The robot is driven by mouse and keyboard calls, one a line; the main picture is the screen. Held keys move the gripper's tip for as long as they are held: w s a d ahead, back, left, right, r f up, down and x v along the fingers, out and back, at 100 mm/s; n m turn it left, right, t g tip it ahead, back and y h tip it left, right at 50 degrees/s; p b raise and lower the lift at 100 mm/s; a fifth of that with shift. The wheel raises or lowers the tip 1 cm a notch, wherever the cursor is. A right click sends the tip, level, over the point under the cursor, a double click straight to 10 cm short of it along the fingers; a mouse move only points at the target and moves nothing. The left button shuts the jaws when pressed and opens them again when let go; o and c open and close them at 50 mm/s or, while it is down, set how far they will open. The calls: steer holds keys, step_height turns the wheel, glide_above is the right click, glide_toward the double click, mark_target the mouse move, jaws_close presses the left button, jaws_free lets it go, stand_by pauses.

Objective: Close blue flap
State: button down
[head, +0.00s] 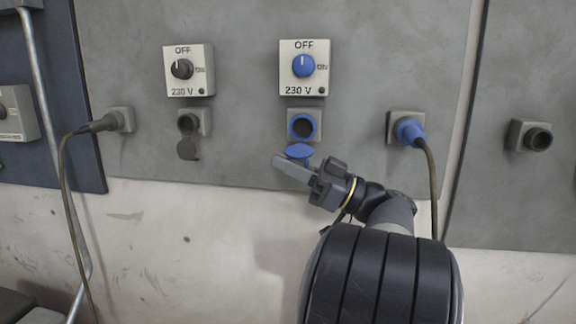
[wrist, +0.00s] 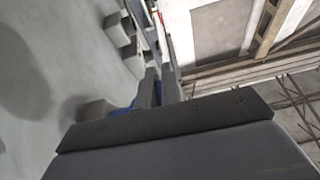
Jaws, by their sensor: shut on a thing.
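The blue flap (head: 300,151) hangs open below the blue-ringed socket (head: 303,126) in the head view. The socket's dark opening is uncovered. My gripper (head: 290,165) is at the flap's lower edge, its fingers pointing up and to the left. It is shut on the blue flap. In the wrist view my gripper's fingers (wrist: 159,88) are close together, with a bit of the blue flap (wrist: 122,109) showing beside them. The exact contact between the fingers and the flap is partly hidden.
A blue-knob switch box (head: 304,68) sits above the socket. A blue plug with a cable (head: 410,131) is in the socket to the right. A grey socket with a hanging dark flap (head: 188,149) is to the left. The wall below is clear.

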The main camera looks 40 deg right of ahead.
mark_target(289, 154)
steer(key=shift+r+m, duration=0.15)
steer(key=shift+m, duration=0.15)
step_height(289, 154, up, 5)
steer(key=m+h+p, duration=0.2)
steer(key=m, duration=0.2)
steer(key=m+t+h+p, duration=0.1)
steer(key=m+h+p, duration=0.1)
steer(key=m, duration=0.3)
steer(key=m+t+h+p, duration=0.1)
steer(key=m+h+p, duration=0.1)
steer(key=m+p, duration=0.2)
steer(key=shift+r+m+h, duration=0.1)
steer(key=shift+m+h, duration=0.2)
steer(key=shift+w+d+r+m+h+p, duration=0.15)
steer(key=shift+m+h+p, duration=0.1)
steer(key=shift+m+p, duration=0.35)
steer(key=shift+d+r+m+h+p, duration=0.1)
steer(key=shift+m+h+p, duration=0.15)
steer(key=shift+m+p, duration=0.3)
steer(key=c, duration=1.6)
jaws_free()
